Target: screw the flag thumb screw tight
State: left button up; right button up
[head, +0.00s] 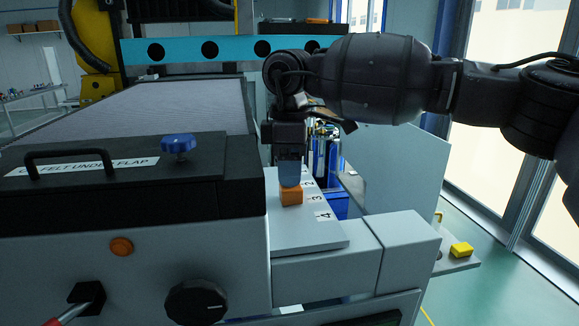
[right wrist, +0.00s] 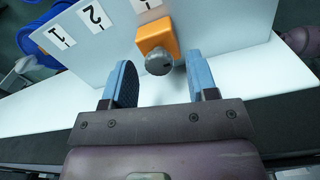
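An orange block (head: 291,196) stands on the grey panel with numbered labels, near label 3 in the head view. In the right wrist view the orange block (right wrist: 155,37) carries a rounded grey knob (right wrist: 159,62) with a small dark mark. This looks like the screw, but I cannot make out a flag shape. My right gripper (head: 290,178) points down just above the block. In the right wrist view my right gripper (right wrist: 161,70) is open, its blue fingers apart on either side of the knob, with gaps. Nothing is held. My left gripper is not in view.
A black housing with a handle (head: 68,161) and a blue knob (head: 179,145) stands left of the panel. A blue bin (head: 336,205) is behind the panel.

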notch_tip(320, 180, up, 11)
jog(key=shift+f+b, duration=0.15)
jog(key=shift+b, duration=0.2)
dwell(0.4)
